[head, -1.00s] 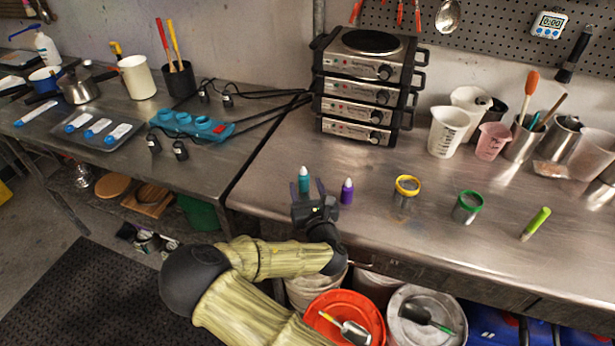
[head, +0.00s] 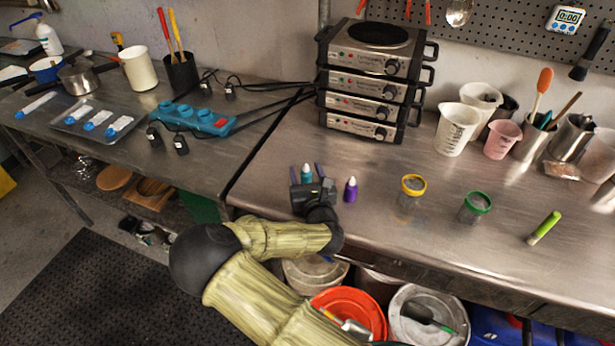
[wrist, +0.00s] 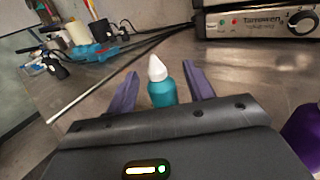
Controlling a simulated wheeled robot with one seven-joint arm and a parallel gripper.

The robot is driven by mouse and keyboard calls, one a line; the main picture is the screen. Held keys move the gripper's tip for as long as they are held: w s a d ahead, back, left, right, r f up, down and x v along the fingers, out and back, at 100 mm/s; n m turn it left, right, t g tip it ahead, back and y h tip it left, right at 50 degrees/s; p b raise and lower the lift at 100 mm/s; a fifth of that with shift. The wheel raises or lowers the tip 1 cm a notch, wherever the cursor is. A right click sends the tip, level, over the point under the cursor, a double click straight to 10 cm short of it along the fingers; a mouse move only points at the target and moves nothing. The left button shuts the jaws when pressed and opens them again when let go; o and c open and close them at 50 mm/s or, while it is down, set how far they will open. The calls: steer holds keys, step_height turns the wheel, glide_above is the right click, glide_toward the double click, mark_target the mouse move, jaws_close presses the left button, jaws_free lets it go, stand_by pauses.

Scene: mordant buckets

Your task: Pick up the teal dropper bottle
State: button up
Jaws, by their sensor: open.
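The teal dropper bottle (head: 307,173) stands upright on the steel table, partly hidden behind my gripper in the head view. In the wrist view the teal bottle (wrist: 163,88), with its white tip, shows between the two purple fingers. My gripper (head: 306,172) is open, with one finger on each side of the bottle. In the wrist view a gap shows between the right finger and the bottle, and my gripper (wrist: 161,88) does not grip it. The bottle's lower part is hidden by the gripper body.
A purple dropper bottle (head: 350,190) stands close to the right of my gripper. Further right are a yellow-rimmed jar (head: 412,190), a green-rimmed jar (head: 474,207) and a green marker-like stick (head: 543,228). Stacked hot plates (head: 372,80) stand behind. The table between is clear.

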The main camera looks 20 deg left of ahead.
steer(key=c, duration=1)
step_height(320, 180, up, 10)
steer(key=shift+f, duration=0.1)
stand_by(0.6)
